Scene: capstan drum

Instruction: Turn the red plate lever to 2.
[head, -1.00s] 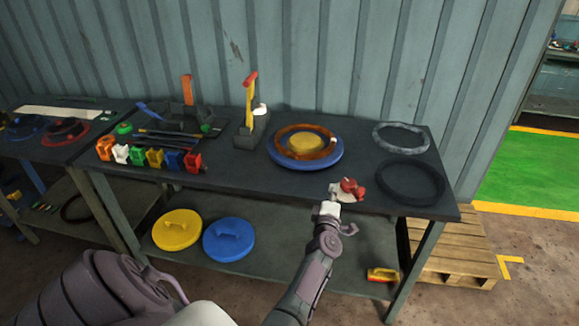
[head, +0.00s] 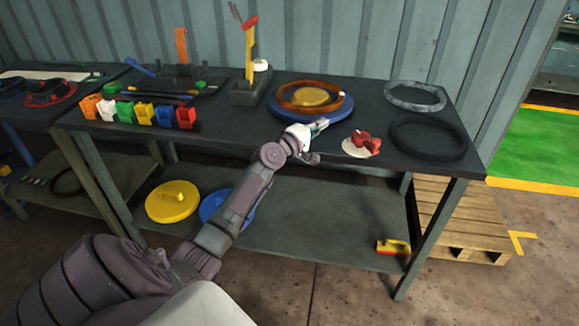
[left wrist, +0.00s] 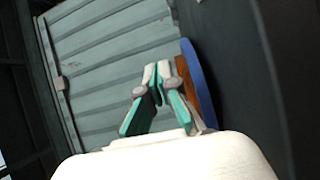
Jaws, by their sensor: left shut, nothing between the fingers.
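The red plate lever (head: 366,143) sits on a small whitish round plate (head: 351,152) near the front edge of the dark tabletop. No numbers can be read on the plate at this size. My left gripper (head: 320,125) is shut and empty, to the left of the lever and a little behind it, apart from it. In the left wrist view its closed fingers (left wrist: 158,76) show, with the blue disc (left wrist: 197,85) beside them; the lever is not seen there. My right gripper is not in view.
The blue disc with a brown ring and yellow centre (head: 345,106) lies just behind my left gripper. A grey ring (head: 390,103) and a black ring (head: 395,139) lie to the right. A yellow-red lever stand (head: 249,90) and several coloured clips (head: 143,113) are to the left.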

